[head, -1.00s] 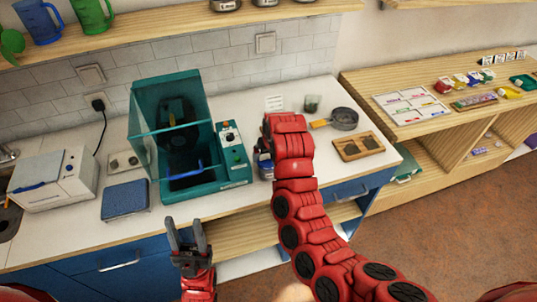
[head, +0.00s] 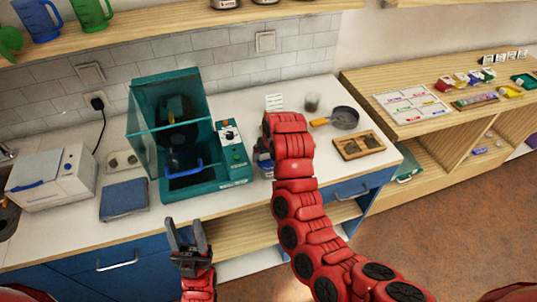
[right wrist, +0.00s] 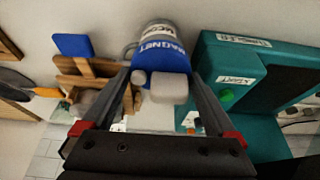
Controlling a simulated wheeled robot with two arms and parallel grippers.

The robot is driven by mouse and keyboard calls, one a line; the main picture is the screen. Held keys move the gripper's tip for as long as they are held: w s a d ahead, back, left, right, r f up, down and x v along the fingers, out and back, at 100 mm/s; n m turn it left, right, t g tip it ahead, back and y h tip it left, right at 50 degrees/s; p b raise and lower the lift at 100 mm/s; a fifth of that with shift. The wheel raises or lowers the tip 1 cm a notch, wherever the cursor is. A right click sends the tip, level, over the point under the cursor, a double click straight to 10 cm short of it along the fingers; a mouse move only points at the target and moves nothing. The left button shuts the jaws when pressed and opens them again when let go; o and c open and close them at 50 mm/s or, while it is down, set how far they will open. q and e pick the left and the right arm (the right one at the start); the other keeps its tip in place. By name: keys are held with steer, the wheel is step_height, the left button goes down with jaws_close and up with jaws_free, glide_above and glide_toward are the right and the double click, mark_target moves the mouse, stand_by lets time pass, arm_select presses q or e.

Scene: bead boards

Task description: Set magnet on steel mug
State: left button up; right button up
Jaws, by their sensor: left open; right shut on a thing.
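The magnet (right wrist: 160,57) is blue with white "MAGNET" lettering and has pale blunt ends. It sits between the fingertips of my right gripper (right wrist: 160,80), which is shut on it. A grey mug (right wrist: 157,27) with dark lettering and a side handle shows directly behind the magnet in the right wrist view. I cannot tell whether the two touch. In the head view my red right arm hides most of this spot, beside the teal cabinet; only a blue and grey bit shows at its left edge. My left gripper (head: 188,240) is open and empty in front of the counter.
The teal cabinet (head: 235,172) with a clear hood stands close left of my right gripper. A pan (head: 344,118), a wooden tray (head: 360,153) and a small glass (head: 312,103) are to the right.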

stand_by(0.3)
steer(key=o, duration=1.2)
steer(key=shift+o, duration=0.2)
steer(key=shift+s+d+r, duration=0.1)
steer(key=shift+r, duration=0.35)
steer(key=v, duration=0.5)
steer(key=shift+s+r+b, duration=0.1)
steer(key=shift+r+b, duration=0.15)
steer(key=shift+b, duration=0.15)
steer(key=p+v, duration=0.7)
steer(key=v, duration=0.4)
steer(key=shift+f, duration=0.1)
